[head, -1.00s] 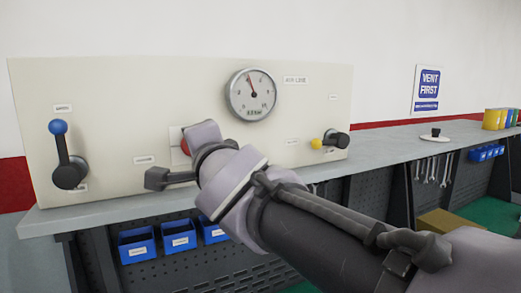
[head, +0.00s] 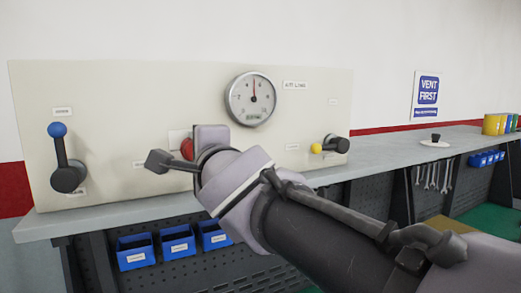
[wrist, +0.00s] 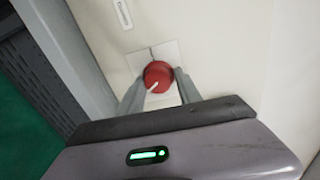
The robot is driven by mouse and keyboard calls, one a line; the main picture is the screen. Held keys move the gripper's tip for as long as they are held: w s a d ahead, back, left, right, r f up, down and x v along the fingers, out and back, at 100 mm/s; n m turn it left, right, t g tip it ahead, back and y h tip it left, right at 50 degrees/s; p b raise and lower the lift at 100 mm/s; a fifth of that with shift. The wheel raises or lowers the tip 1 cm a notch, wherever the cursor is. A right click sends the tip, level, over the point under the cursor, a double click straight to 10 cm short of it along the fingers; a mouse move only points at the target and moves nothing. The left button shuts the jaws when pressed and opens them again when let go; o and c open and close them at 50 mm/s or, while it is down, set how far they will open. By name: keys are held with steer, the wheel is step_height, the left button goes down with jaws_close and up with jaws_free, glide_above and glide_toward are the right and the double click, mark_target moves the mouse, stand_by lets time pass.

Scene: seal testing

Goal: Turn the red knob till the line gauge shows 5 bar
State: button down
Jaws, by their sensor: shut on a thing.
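The red knob (wrist: 158,73) sits on a pale square plate on the panel, between the two fingers of my gripper (wrist: 159,84). The fingers are shut on its sides. Its white mark points to the lower left in the wrist view. In the head view my gripper hides most of the knob (head: 187,148); only a red edge shows. The line gauge (head: 251,99) is a round white dial above the gripper, labelled air line. Its needle points about straight up, seemingly between the 4 and the 6; the small figures are hard to read.
The cream panel (head: 130,100) stands on a grey bench. A blue-tipped lever (head: 62,160) is at its left and a yellow-tipped handle (head: 330,145) at its right, near my arm. Blue bins (head: 178,240) hang below the bench edge.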

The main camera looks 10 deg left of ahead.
steer(key=shift+f, duration=0.4)
steer(key=c, duration=1.1)
jaws_free()
steer(key=shift+o, duration=1)
steer(key=shift+r, duration=0.1)
steer(key=shift+r, duration=0.1)
